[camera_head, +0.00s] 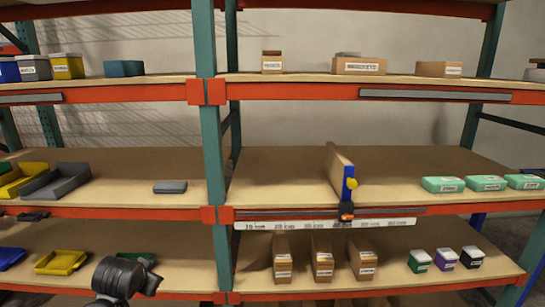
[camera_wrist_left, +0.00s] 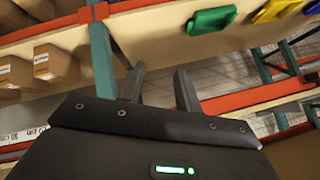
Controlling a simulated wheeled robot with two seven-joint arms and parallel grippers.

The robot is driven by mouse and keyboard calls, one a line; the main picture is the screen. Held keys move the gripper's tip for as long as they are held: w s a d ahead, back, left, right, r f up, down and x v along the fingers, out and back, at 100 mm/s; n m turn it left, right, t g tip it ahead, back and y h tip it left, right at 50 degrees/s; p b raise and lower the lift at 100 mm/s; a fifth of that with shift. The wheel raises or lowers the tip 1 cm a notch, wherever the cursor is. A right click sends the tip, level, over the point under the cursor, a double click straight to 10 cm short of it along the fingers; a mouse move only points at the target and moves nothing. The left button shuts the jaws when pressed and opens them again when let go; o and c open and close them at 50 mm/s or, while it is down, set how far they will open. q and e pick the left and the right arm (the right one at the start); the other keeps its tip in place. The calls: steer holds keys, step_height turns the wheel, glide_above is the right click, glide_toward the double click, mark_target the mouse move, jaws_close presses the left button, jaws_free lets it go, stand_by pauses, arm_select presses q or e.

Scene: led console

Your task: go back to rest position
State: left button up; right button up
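My left gripper (camera_wrist_left: 159,74) shows in the left wrist view with two dark fingers spread apart and nothing between them. Shelf posts and boards lie beyond the fingers. In the head view, a dark part of my left arm (camera_head: 118,277) shows at the bottom left, in front of the lower shelf; the fingers cannot be made out there. My right arm and right gripper are not in view.
A shelf rack with teal posts (camera_head: 213,150) and orange beams fills the view. An upright board with a blue end (camera_head: 348,185) stands on the middle shelf. Cardboard boxes (camera_head: 322,262) and small coloured boxes (camera_head: 445,259) stand below. Yellow bins (camera_head: 62,262) sit left.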

arm_select(q)
steer(key=s+d+f+g+h, duration=0.1)
steer(key=s+d+f+g, duration=0.3)
steer(key=s+f, duration=1.05)
steer(key=s+d+f+n+g+h, duration=0.1)
steer(key=s+d+f, duration=0.15)
steer(key=s, duration=0.75)
steer(key=s+d+f+n, duration=0.1)
steer(key=s+d, duration=0.2)
steer(key=s, duration=0.8)
step_height(320, 180, down, 26)
steer(key=s+g, duration=0.1)
steer(key=s, duration=0.1)
steer(key=s+a+f+m+g, duration=0.1)
steer(key=s+a+f, duration=0.3)
steer(key=s+f, duration=1.1)
steer(key=shift+s+f+g, duration=0.2)
steer(key=shift+s+g, duration=0.1)
steer(key=shift+s, duration=0.05)
steer(key=shift+a, duration=0.1)
